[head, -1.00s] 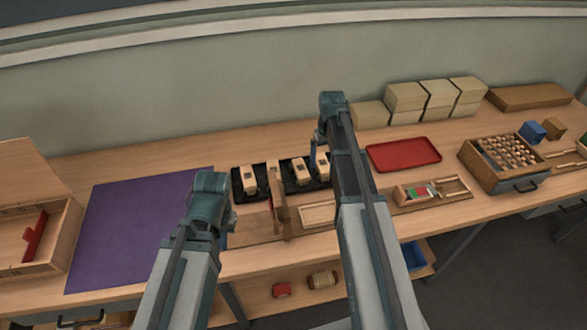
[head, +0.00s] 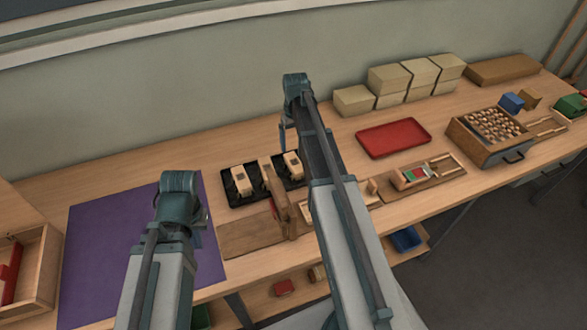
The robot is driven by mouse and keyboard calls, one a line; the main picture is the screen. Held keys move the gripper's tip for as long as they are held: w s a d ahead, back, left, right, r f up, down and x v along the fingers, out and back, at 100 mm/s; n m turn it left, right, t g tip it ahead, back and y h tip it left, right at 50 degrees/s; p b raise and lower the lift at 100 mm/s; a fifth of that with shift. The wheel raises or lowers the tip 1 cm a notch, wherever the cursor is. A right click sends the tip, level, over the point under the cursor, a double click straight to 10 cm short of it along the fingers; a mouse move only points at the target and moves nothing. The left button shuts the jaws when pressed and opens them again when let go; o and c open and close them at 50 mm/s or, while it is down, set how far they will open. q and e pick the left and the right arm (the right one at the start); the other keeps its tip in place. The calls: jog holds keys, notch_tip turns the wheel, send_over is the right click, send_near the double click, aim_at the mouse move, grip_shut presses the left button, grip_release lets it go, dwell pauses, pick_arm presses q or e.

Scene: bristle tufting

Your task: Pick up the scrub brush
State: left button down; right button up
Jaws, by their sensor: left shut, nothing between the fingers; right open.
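I cannot tell for certain which thing is the scrub brush. Light wooden blocks with dark marks, one on the left (head: 242,181) and one on the right (head: 292,164), sit in black trays (head: 237,201) at the middle of the bench. My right gripper (head: 284,138) is open, by the back of the right block; its arm crosses in front and hides part of the trays' right side. My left gripper (head: 203,214) is shut and empty, over the right side of the purple mat (head: 105,245). It stands left of the trays.
A wooden upright (head: 278,198) stands in front of the trays. A red tray (head: 393,138), a wooden holder (head: 425,174) and a peg-filled box (head: 490,139) lie to the right. Tan blocks (head: 390,77) are stacked behind. An open box (head: 38,278) is at left.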

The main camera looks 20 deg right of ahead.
aim_at(295, 163)
pick_arm(q)
notch_tip(295, 163, down, 7)
jog(key=b, duration=0.5)
jog(key=shift+r+b, duration=0.15)
jog(key=shift+b, duration=0.2)
pick_arm(e)
notch_tip(295, 163, down, 7)
jog(key=shift+r, duration=0.15)
pick_arm(q)
notch_tip(295, 163, down, 5)
jog(key=b, duration=0.5)
pick_arm(e)
jog(key=f, duration=0.5)
jog(key=shift+w+d+f, duration=0.1)
jog(key=shift+w+f, duration=0.1)
jog(key=shift+r, duration=0.1)
grip_shut()
pick_arm(q)
jog(key=shift+r, duration=0.1)
pick_arm(e)
jog(key=shift+r, duration=0.2)
